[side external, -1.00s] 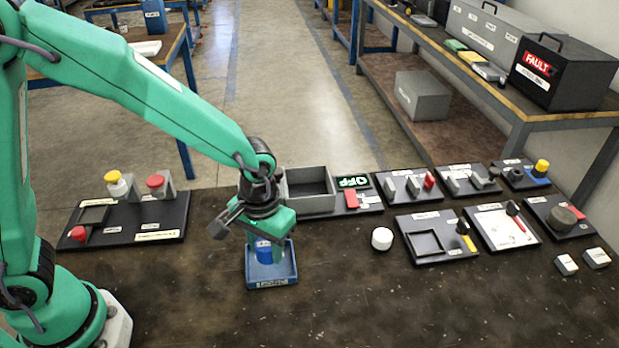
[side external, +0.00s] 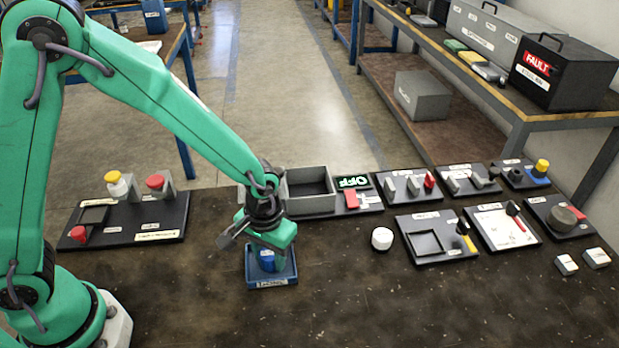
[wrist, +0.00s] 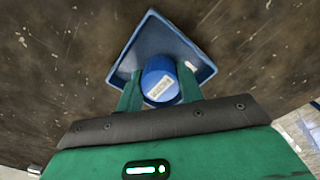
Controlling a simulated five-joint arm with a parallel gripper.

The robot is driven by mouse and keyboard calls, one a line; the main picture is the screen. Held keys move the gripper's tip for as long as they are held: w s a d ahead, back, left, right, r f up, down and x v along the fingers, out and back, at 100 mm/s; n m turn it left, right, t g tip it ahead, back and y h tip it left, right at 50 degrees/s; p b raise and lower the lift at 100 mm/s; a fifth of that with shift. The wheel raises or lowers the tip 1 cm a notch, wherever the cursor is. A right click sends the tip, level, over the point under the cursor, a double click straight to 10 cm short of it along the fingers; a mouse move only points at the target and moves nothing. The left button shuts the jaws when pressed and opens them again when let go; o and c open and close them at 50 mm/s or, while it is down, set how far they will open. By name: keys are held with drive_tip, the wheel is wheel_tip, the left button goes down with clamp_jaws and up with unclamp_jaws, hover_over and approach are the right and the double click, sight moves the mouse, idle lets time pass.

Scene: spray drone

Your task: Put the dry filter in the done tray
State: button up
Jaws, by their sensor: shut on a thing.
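My gripper (side external: 267,247) is shut on a blue cylinder (side external: 266,261), which looks like the dry filter. It holds it upright inside the outline of the blue tray (side external: 292,268) with a white front label, seemingly the done tray. In the wrist view, the two green fingers sit on either side of the blue cylinder (wrist: 160,78), whose small white label is too small to read. The blue tray's rim (wrist: 150,22) frames it there. I cannot tell whether the cylinder touches the tray floor.
A grey open bin (side external: 309,206) stands just behind the tray. A white round piece (side external: 382,239) lies on the table to the right, near several black panels with switches. A black panel (side external: 150,220) with red and yellow knobs is to the left. The table's front is clear.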

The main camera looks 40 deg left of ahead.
sight(268, 253)
drive_tip(key=shift+f, duration=0.1)
drive_tip(key=o, duration=1)
drive_tip(key=shift+o, duration=0.2)
wheel_tip(268, 253, up, 12)
idle(0.3)
drive_tip(key=shift+r, duration=0.25)
drive_tip(key=s+a+r+t, duration=0.2)
drive_tip(key=s+a+r, duration=0.3)
drive_tip(key=a, duration=0.2)
drive_tip(key=s+a+r+m+t, duration=0.1)
drive_tip(key=s+a+r+t, duration=0.2)
drive_tip(key=s+a+r, duration=0.3)
drive_tip(key=shift+s+a+r+t, duration=0.25)
drive_tip(key=shift+a+t, duration=0.05)
drive_tip(key=shift+a, duration=0.95)
